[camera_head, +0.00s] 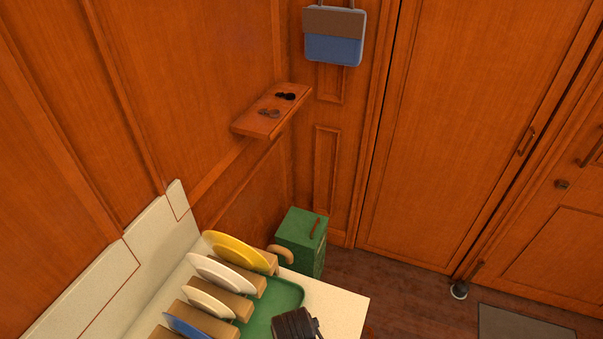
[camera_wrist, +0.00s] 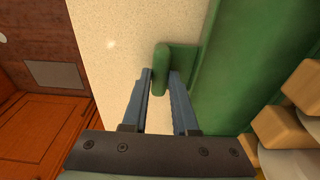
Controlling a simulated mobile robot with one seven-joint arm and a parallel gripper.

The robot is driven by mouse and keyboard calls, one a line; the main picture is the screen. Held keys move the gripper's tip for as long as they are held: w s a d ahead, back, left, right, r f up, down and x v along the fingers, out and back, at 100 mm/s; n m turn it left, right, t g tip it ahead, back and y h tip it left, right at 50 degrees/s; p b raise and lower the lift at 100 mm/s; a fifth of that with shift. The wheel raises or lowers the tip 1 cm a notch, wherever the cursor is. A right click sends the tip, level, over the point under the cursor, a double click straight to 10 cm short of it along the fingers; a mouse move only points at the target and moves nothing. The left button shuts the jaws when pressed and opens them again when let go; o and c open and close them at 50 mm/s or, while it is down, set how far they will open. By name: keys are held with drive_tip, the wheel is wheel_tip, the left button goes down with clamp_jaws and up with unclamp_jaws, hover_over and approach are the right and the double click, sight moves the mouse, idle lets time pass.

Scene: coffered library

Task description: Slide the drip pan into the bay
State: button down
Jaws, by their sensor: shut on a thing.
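The green drip pan (camera_head: 287,291) lies on the pale counter beside the row of plate holders; only part of it shows. In the wrist view the pan (camera_wrist: 228,65) fills the right side, and its upright green handle (camera_wrist: 161,72) stands out from its edge. My gripper (camera_wrist: 162,82) has its two blue fingers on either side of this handle, shut on it. In the head view only the dark wrist part of my gripper (camera_head: 297,325) shows at the bottom edge, hiding part of the pan. I cannot make out the bay's opening.
Wooden holders with a yellow plate (camera_head: 236,252), white plates (camera_head: 222,272) and a blue plate (camera_head: 186,326) stand along the pan. Bare counter (camera_head: 342,305) lies to the right. A green box (camera_head: 302,240) stands beyond the counter. A wooden shelf (camera_head: 262,122) juts from the wall.

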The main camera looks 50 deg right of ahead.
drive_tip(key=shift+w, duration=0.1)
drive_tip(key=shift+w+a+b, duration=0.2)
drive_tip(key=shift+w+a, duration=0.05)
drive_tip(key=shift+w, duration=0.25)
drive_tip(key=shift+w+a+b, duration=0.15)
drive_tip(key=shift+w+a, duration=0.1)
drive_tip(key=shift+w, duration=0.25)
drive_tip(key=c, duration=0.6)
unclamp_jaws()
wheel_tip(320, 180, up, 13)
drive_tip(key=a+b, duration=0.1)
drive_tip(key=shift+s+a, duration=0.2)
drive_tip(key=shift+s, duration=0.15)
drive_tip(key=shift+w, duration=0.1)
